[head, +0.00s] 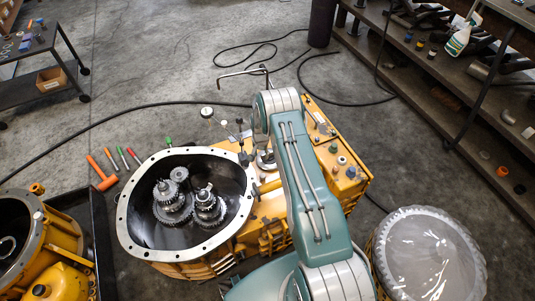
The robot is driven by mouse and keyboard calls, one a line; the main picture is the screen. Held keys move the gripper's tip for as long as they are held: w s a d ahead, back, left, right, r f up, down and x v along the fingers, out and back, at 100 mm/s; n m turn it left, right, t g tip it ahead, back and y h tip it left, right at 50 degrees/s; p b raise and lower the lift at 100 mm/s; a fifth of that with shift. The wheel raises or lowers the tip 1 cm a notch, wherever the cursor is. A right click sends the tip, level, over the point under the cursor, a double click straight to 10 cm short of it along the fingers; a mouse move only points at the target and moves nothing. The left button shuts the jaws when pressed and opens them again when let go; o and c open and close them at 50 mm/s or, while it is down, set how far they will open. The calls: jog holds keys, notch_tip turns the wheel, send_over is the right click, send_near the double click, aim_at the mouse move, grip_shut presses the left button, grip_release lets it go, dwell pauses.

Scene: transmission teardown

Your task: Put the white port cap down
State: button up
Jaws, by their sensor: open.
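My teal and grey arm reaches up from the bottom over the yellow transmission housing (262,232). My gripper cannot be made out; the arm's far end appears to hide it. A small whitish cap-like piece (342,160) is on the housing's right deck, among other small coloured pieces. I cannot tell for certain whether it is the white port cap. A pale round disc (206,112) shows beyond the housing, left of the arm. The deck under the arm is hidden.
The open bell housing rim (128,213) surrounds several gears. A drum with a clear cover (428,257) stands at lower right. Tools with orange and green handles (102,178) lie on the floor at left. Shelves (445,75) line the right. Cables cross the floor.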

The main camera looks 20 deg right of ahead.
notch_tip(320, 180, up, 22)
jog(key=w+a+n+t, duration=0.1)
jog(key=a+n, duration=0.1)
jog(key=a, duration=0.1)
jog(key=s+a+r+n+t, duration=0.1)
jog(key=s+a+r, duration=0.15)
jog(key=r, duration=0.55)
jog(key=s+a+r+n+t, duration=0.1)
jog(key=s+r, duration=0.3)
jog(key=r, duration=0.4)
jog(key=s+a+r+n+t, duration=0.1)
jog(key=s+r, duration=0.3)
jog(key=s, duration=0.6)
jog(key=s+a+r+n, duration=0.2)
jog(key=s+r, duration=0.3)
jog(key=s, duration=0.4)
jog(key=s+a+r+n+t, duration=0.1)
jog(key=s+r, duration=0.3)
jog(key=s, duration=0.6)
jog(key=shift+s+a+r+n+t, duration=0.3)
jog(key=shift+a+n, duration=0.1)
jog(key=shift+a, duration=0.4)
jog(key=shift+s+a, duration=0.1)
